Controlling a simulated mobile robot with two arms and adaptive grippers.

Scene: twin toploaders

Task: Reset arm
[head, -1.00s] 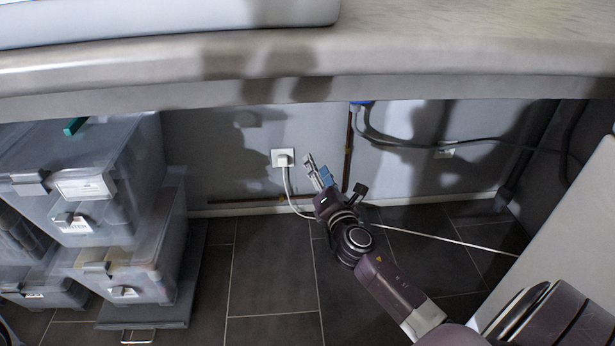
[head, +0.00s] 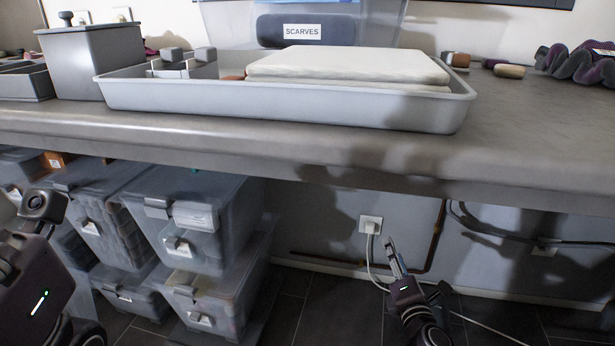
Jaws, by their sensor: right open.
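My right gripper (head: 394,258) is in the lower middle of the head view, below the level of the countertop. It is open and empty, pointing up and away toward the wall under the counter. Its fingers appear in front of the wall near a white socket (head: 370,225) with a plugged-in cable; I cannot tell whether they touch anything. Part of my left arm shows at the lower left edge, but its gripper is out of view.
The counter (head: 330,158) overhangs my right gripper. On it stand a grey tray (head: 290,105) holding a pale folded stack (head: 345,66), and a grey bin (head: 92,60). Clear stacked boxes (head: 200,225) fill the space under the counter at left. Pipes and cables run along the wall.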

